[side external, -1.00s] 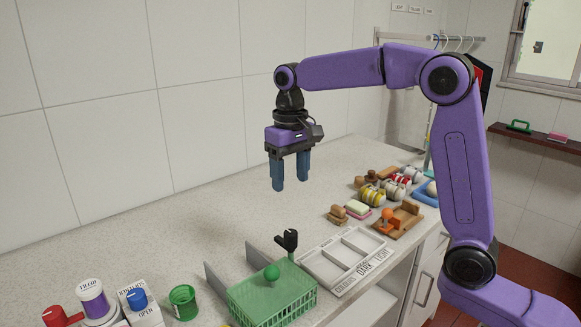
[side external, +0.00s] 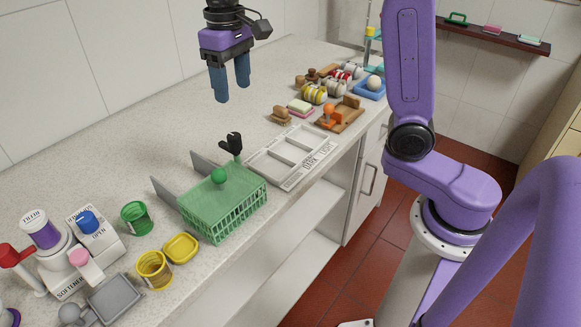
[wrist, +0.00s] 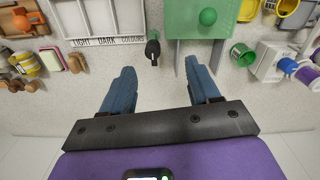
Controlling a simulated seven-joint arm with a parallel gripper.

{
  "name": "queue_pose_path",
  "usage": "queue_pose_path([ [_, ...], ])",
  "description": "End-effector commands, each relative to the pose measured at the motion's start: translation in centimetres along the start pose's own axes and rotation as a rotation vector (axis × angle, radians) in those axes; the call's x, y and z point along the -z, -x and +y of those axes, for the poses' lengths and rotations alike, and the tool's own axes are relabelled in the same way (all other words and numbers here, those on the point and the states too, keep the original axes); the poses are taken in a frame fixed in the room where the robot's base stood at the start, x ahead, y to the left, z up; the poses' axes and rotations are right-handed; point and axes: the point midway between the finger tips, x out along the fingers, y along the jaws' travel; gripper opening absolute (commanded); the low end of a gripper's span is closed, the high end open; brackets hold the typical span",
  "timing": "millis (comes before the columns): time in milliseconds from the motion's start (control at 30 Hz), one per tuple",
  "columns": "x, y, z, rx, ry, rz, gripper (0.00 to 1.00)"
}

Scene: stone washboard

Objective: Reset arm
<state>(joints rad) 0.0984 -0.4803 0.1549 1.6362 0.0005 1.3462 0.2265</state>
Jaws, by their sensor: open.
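My gripper (side external: 229,84) hangs above the stone counter, to the back of the green basket, with its two blue fingers pointing down. In the wrist view my gripper (wrist: 163,88) has its fingers apart with nothing between them. The counter (side external: 110,160) lies well below the fingertips. My purple arm rises at the right of the side view, and its upper part is out of frame.
A green basket (side external: 225,208) with a green ball (side external: 219,175), a black clip-like piece (side external: 232,143) and a white sorting tray (side external: 300,155) stand below. Bottles and cups crowd the front left; brushes and rolls line the back right. The counter's left side is bare.

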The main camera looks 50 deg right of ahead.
Motion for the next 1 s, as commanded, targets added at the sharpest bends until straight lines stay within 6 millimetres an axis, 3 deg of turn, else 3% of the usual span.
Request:
queue_pose_path([
  [200, -4.9, -1.6, -1.5, 0.002, 0.186, 0.004, 0.61],
  [500, -12.5, -4.0, -2.1, 0.006, 0.436, 0.011, 0.61],
  [1000, -25.9, -8.7, 0.4, 0.014, 0.838, 0.021, 0.61],
])
